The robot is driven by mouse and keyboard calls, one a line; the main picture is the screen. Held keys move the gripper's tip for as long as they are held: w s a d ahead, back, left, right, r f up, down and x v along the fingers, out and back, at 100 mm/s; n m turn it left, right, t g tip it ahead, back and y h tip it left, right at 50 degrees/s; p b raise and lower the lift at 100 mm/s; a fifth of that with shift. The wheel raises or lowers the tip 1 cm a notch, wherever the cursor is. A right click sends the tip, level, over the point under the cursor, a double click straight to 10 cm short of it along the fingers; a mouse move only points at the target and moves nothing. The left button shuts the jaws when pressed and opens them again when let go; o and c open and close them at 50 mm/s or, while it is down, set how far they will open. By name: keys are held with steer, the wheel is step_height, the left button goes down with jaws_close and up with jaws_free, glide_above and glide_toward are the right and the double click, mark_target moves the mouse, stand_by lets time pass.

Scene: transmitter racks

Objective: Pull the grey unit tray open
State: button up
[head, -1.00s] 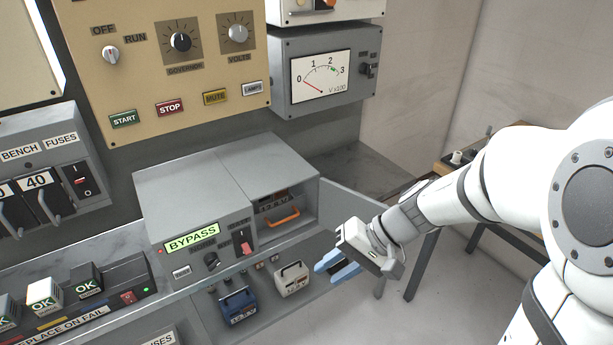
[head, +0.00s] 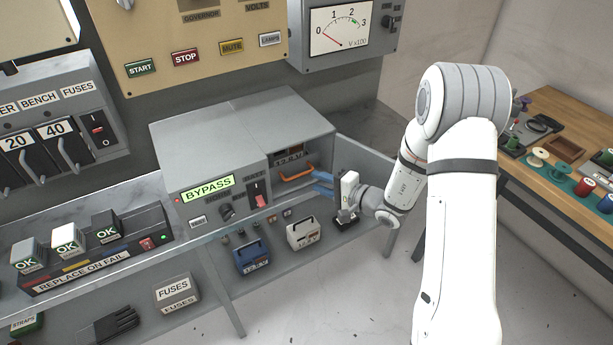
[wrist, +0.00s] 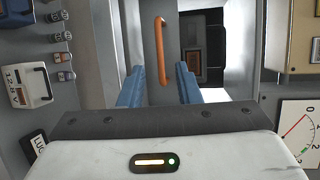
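The grey unit tray (head: 284,187) sits in the right bay of the grey cabinet (head: 235,125). It has an orange bar handle (head: 297,172) on its front. The handle shows upright at the top middle of the wrist view (wrist: 160,50). My gripper (head: 317,182) is in front of the bay, its blue fingers pointing at the handle. In the wrist view my gripper (wrist: 160,68) is open, with one finger on each side of the handle's line and a gap on both sides. I cannot tell how deep the handle is between the fingers.
The cabinet's door (head: 362,158) stands open to the right, close to my wrist. A blue box (head: 251,257) and a white box (head: 303,233) are below the cabinet. A wooden bench (head: 550,110) with spools stands at the right.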

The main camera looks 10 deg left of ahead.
mark_target(301, 175)
steer(key=x, duration=0.5)
steer(key=shift+a+p, duration=0.15)
steer(key=shift+p, duration=0.2)
jaws_close()
